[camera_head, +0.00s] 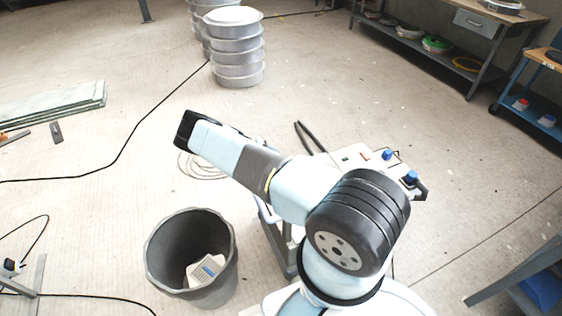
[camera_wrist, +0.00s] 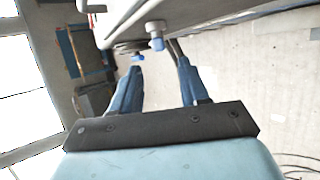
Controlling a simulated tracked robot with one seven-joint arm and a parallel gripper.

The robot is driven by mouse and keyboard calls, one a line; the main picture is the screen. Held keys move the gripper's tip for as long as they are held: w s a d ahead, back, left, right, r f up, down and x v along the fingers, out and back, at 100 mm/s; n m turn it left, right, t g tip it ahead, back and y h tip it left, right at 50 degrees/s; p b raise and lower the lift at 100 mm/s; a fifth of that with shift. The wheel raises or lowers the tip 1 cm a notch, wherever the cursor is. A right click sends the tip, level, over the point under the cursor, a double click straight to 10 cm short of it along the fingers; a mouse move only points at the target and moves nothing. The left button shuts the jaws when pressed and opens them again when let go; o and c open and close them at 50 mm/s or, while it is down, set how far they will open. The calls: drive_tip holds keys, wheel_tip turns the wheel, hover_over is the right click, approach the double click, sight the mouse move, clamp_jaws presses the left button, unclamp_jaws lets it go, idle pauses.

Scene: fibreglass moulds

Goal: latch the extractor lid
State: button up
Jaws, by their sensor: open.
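A pale box-like unit (camera_head: 340,162), which may be the extractor, stands behind my arm in the head view. Its top carries blue knobs (camera_head: 411,177), and a dark handle shows at its right end. My arm hides much of it, and I cannot make out a lid seam or latch. In the wrist view, my gripper (camera_wrist: 160,66) is open with its two blue fingers apart and nothing between them. A grey body (camera_wrist: 185,14) with blue-tipped fittings (camera_wrist: 156,40) lies just beyond the fingertips. I cannot tell whether anything touches. The head view does not clearly show my gripper.
A grey bin (camera_head: 160,275) with a pale box inside stands in front left. A stack of metal drums (camera_head: 237,55) is behind. A bench (camera_head: 440,50) is at the back right. Black cables cross the floor at left. Green-edged sheets (camera_head: 60,103) lie at far left.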

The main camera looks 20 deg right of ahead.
drive_tip(key=shift+v, duration=2.35)
drive_tip(key=shift+d, duration=0.2)
drive_tip(key=shift+c, duration=1.3)
drive_tip(key=s+d+r+m+y, duration=0.1)
drive_tip(key=d+m+y, duration=0.3)
drive_tip(key=s+d+r+m+y, duration=0.1)
drive_tip(key=d+m+y, duration=0.1)
drive_tip(key=shift+s+d+r+m+t, duration=0.25)
drive_tip(key=shift+s+r+m+t, duration=0.05)
drive_tip(key=shift+t, duration=0.1)
clamp_jaws()
drive_tip(key=s+d+r+m+t+y, duration=0.35)
drive_tip(key=d+r+m, duration=0.25)
drive_tip(key=r+m, duration=0.25)
drive_tip(key=shift+m+t+y, duration=0.25)
drive_tip(key=shift+t, duration=0.2)
drive_tip(key=f, duration=0.9)
drive_tip(key=shift+w+d+f, duration=0.1)
drive_tip(key=shift+w+f, duration=0.15)
drive_tip(key=shift+f, duration=0.15)
drive_tip(key=f, duration=0.1)
drive_tip(key=a+f, duration=0.1)
drive_tip(key=shift+a+f, duration=0.3)
drive_tip(key=shift+f, duration=0.1)
drive_tip(key=shift+a+f, duration=0.4)
drive_tip(key=shift+f, duration=0.1)
